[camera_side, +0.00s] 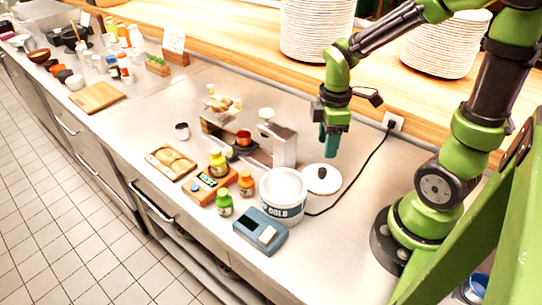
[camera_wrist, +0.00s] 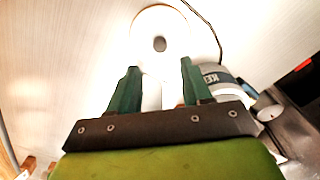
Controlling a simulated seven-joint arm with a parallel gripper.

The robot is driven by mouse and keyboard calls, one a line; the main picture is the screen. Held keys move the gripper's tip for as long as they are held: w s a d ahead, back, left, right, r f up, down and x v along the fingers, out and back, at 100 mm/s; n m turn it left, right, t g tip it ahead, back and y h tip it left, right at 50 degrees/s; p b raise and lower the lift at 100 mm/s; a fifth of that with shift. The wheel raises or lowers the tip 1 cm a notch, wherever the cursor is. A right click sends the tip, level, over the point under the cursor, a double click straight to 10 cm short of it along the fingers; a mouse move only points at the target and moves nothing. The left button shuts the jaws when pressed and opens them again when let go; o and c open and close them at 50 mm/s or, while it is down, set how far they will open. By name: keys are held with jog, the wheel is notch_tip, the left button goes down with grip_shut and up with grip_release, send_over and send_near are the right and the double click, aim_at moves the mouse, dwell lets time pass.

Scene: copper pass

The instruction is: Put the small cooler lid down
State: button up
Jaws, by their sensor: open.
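The small cooler lid (camera_side: 322,179) is a white disc with a dark round knob, lying on the steel counter just right of the cooler. The white cooler (camera_side: 282,195) stands upright with its top uncovered and lettering ending in "COLD" on its side. My gripper (camera_side: 329,146) is above the lid, pointing down and apart from it. In the wrist view my gripper (camera_wrist: 156,86) has its two green fingers spread with nothing held between them. The lid (camera_wrist: 162,22) lies beyond the fingertips there, and the cooler (camera_wrist: 222,78) is partly hidden behind the right finger.
A blue scale-like box (camera_side: 260,232) sits in front of the cooler. Bottles (camera_side: 218,163) and a wooden board with bread (camera_side: 171,162) stand to the left. A black cable (camera_side: 362,170) runs past the lid to a wall socket. Plate stacks (camera_side: 316,30) stand on the shelf behind.

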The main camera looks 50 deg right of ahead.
jog(key=s+a+r+m+t+y, duration=0.2)
jog(key=a+r+m+t, duration=0.5)
jog(key=r+m, duration=0.6)
jog(key=shift+a+r, duration=0.45)
jog(key=shift+a, duration=0.2)
